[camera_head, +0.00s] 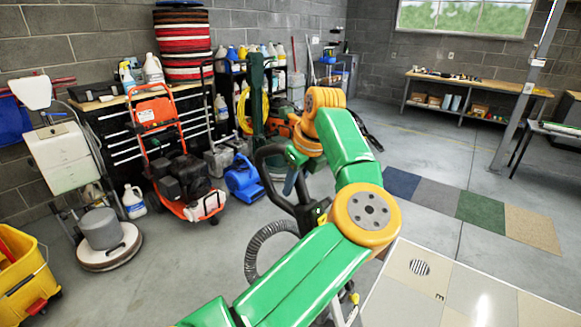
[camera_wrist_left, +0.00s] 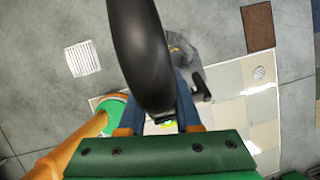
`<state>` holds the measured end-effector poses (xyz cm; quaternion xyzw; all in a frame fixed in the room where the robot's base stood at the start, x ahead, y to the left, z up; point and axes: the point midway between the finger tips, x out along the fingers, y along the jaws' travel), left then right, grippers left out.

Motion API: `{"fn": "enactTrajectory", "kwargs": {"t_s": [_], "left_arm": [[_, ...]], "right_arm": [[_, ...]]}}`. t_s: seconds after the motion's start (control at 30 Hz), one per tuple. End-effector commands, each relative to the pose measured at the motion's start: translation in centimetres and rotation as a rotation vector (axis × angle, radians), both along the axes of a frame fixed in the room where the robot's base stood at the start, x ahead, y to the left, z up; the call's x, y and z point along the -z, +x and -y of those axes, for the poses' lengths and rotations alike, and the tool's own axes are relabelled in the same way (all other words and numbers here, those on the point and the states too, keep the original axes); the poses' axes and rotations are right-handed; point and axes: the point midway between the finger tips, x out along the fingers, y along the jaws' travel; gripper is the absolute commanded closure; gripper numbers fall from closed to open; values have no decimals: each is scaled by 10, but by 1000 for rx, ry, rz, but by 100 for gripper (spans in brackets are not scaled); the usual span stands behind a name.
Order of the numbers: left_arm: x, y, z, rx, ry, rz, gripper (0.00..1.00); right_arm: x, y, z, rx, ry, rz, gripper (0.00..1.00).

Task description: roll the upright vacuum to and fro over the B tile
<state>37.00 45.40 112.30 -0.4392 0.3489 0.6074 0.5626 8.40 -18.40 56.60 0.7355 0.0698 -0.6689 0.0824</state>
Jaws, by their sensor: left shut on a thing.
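The upright vacuum's black loop handle (camera_head: 268,168) stands in the middle of the head view, with its ribbed grey hose (camera_head: 254,250) curving below. My green and orange left arm hides much of its body and its floor head. My left gripper (camera_head: 291,178) is shut on the handle. In the left wrist view the black handle (camera_wrist_left: 140,45) runs between the blue fingers of the gripper (camera_wrist_left: 160,108). Pale floor tiles (camera_head: 470,290) lie at the lower right; one bears a small dark letter too unclear to read, so I cannot tell the B tile. My right gripper is not in view.
Blue, grey, green and tan floor squares (camera_head: 480,210) lie beyond the pale tiles. An orange pressure washer (camera_head: 165,150), a floor polisher (camera_head: 105,235), a blue blower (camera_head: 243,180) and a yellow bucket (camera_head: 28,280) stand at left. Concrete floor is clear at right centre.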

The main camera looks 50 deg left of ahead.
Motion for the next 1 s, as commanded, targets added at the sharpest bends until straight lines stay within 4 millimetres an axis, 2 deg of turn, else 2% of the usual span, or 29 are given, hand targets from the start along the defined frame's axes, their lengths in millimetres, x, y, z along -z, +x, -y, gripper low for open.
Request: {"fn": "enactTrajectory", "kwargs": {"t_s": [0.1,0.13,0.23,0.57,0.83,1.0], "left_arm": [[-1,2,2,6,-2,4,100],[-1,2,2,6,-2,4,65],[-1,2,1,5,-1,4,38],[-4,1,2,3,1,3,38],[-55,3,28,8,6,2,38],[-68,3,35,8,6,0,38]], "right_arm": [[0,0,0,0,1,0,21],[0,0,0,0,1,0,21],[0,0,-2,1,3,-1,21],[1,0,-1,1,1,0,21],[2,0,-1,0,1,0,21],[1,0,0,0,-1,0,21]]}}
